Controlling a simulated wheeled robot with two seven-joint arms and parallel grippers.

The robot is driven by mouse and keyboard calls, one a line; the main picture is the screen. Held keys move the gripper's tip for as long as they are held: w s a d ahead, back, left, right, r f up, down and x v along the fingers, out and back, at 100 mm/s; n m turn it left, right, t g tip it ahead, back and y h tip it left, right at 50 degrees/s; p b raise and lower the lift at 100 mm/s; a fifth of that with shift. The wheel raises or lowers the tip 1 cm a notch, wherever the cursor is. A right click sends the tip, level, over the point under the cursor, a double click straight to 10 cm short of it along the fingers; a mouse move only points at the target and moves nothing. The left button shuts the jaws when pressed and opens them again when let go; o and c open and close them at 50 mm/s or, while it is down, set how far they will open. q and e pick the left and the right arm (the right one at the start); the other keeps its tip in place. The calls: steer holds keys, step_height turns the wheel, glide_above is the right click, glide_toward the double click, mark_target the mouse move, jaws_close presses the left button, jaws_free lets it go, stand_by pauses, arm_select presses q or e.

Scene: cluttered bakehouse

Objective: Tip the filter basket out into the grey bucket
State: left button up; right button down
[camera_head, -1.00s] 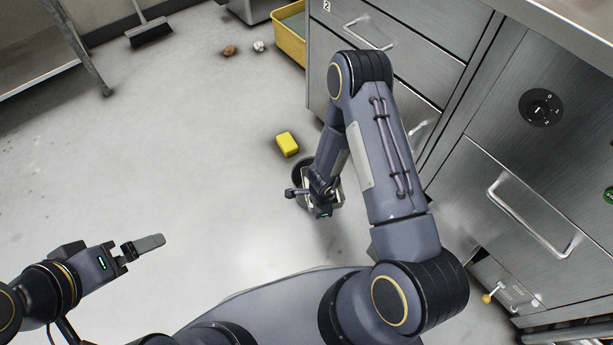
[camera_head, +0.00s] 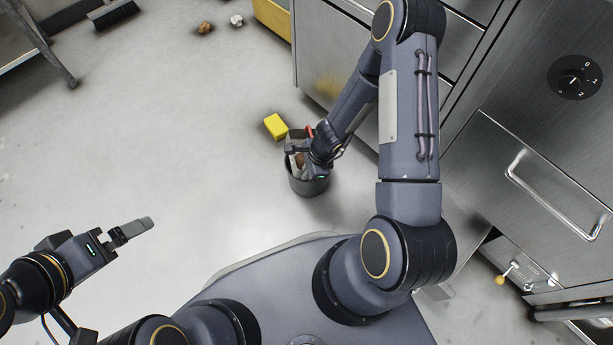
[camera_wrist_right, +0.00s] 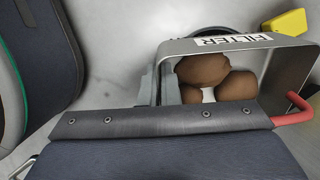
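The filter basket (camera_wrist_right: 262,72) is a metal box with a FILTER label and a red handle. It holds a few brown lumps (camera_wrist_right: 204,70). In the head view the basket (camera_head: 294,146) shows partly at the mouth of the grey bucket (camera_head: 306,186), its red handle (camera_head: 309,131) beside my wrist. My right gripper (camera_head: 302,163) is over the bucket and appears shut on the basket; its body hides the grip in the wrist view. The basket looks tilted, by how much I cannot tell. My left gripper (camera_head: 132,231) is away at the left, over bare floor.
A yellow block (camera_head: 276,126) lies on the floor beside the bucket. Steel cabinets with drawer handles (camera_head: 553,195) stand close on the right. Two small lumps (camera_head: 206,27) and a yellow tub (camera_head: 272,18) are farther back.

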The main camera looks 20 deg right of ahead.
steer(key=shift+d+f+y, duration=0.1)
steer(key=shift+d+y, duration=0.2)
steer(key=shift+y, duration=0.5)
steer(key=shift+r+t+y+b, duration=0.3)
steer(key=shift+t+y, duration=0.1)
steer(key=shift+y, duration=0.3)
steer(key=shift+r+y, duration=0.15)
steer(key=shift+y, duration=0.55)
steer(key=shift+d+y+b, duration=0.1)
steer(key=shift+y+b, duration=0.2)
steer(key=shift+y, duration=0.3)
steer(key=y+b, duration=0.1)
steer(key=t+y+b, duration=0.1)
steer(key=y, duration=0.1)
steer(key=y+b, duration=0.1)
steer(key=b, duration=0.1)
steer(key=shift+s+d+r+m+t+y, duration=0.1)
steer(key=shift+d+r+m+t+y, duration=0.1)
steer(key=shift+d+m+t+y, duration=0.15)
steer(key=shift+r+y+p, duration=0.35)
steer(key=shift+r+y, duration=0.05)
steer(key=shift+y, duration=0.15)
arm_select(q)
steer(key=shift+f, duration=2.8)
arm_select(e)
steer(key=shift+d+r+y, duration=0.15)
steer(key=shift+r+y, duration=0.05)
steer(key=shift+y, duration=0.5)
